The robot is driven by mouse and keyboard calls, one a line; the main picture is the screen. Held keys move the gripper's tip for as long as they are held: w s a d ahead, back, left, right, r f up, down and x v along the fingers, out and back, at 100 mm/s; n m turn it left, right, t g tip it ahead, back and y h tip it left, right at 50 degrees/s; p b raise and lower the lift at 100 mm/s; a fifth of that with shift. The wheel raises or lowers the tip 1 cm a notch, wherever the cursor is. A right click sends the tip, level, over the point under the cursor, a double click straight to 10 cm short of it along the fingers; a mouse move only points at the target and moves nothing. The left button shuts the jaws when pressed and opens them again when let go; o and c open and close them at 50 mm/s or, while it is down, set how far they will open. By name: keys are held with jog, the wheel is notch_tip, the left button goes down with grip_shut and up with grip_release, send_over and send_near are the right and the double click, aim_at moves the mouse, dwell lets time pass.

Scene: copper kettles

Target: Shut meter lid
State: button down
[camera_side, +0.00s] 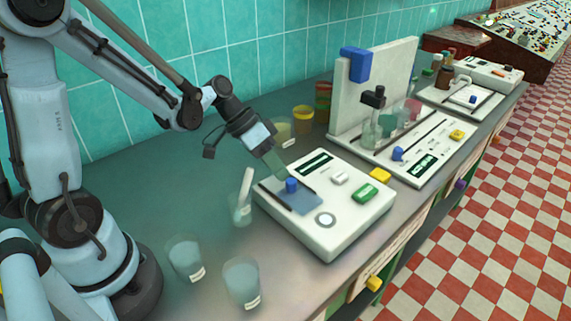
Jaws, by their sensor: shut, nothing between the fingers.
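The white meter (340,215) sits on the bench, with a dark display, a green button and a round dial on its top. A blue-grey panel (308,201), which looks like its lid, lies on the left part of the top beside a dark rail. A blue knob (291,185) stands at the panel's upper end. My gripper (279,170) reaches down from the upper left, its tips close to the blue knob. It is shut with nothing held. I cannot tell whether the tips touch the knob, or how far the panel covers the opening beneath.
A beaker with a white rod (242,205) stands just left of the meter; beakers (184,258) and (242,283) stand nearer the front. Yellow cups (302,120) stand behind. A second instrument (425,150) with a tall white back is to the right. The bench's left middle is clear.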

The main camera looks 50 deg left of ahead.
send_near(315, 203)
jog(key=x, duration=0.5)
jog(key=shift+w+f, duration=0.1)
jog(key=shift+d, duration=0.1)
jog(key=a, duration=0.5)
jog(key=shift+w+r, duration=0.25)
jog(key=s+a+r+y, duration=0.1)
jog(key=s+r, duration=0.1)
jog(key=s+a+r+n+t+y, duration=0.1)
jog(key=s+r+y, duration=0.1)
jog(key=s+a+r+n+y, duration=0.1)
jog(key=s+r+y, duration=0.1)
jog(key=s, duration=0.1)
jog(key=shift+a+r+t, duration=0.3)
jog(key=shift+r+t, duration=0.05)
jog(key=shift+t, duration=0.05)
jog(key=shift+s+a+r+n+t+y, duration=0.15)
jog(key=shift+n+t+y, duration=0.1)
jog(key=shift+t+y, duration=0.15)
jog(key=shift+s+d+r+n+t+y, duration=0.1)
jog(key=shift+s+n+t+y, duration=0.1)
jog(key=shift+n+t+y, duration=0.15)
